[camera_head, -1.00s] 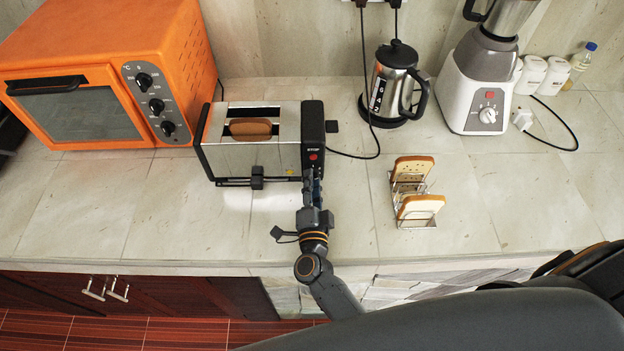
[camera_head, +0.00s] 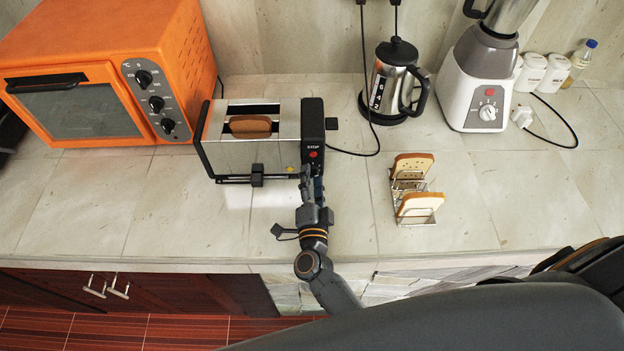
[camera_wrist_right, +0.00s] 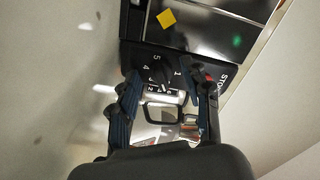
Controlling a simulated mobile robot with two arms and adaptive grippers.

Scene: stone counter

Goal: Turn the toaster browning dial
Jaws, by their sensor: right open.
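The silver and black toaster (camera_head: 240,158) stands on the counter with a slice of bread in its slot. My right gripper (camera_head: 312,174) is at the black control end of the toaster, just below the red stop button. In the right wrist view, the dark browning dial (camera_wrist_right: 163,74) has numbers around it. My right gripper (camera_wrist_right: 162,80) is open there, with one finger on each side of the dial. I cannot tell whether the fingers touch it. The dial is hidden by the gripper in the head view. My left gripper is not in view.
An orange oven (camera_head: 85,65) stands left of the toaster. A steel kettle (camera_head: 392,82) and a blender (camera_head: 485,85) stand at the back right. A rack with bread (camera_head: 414,195) is right of my arm. The front counter left of my arm is clear.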

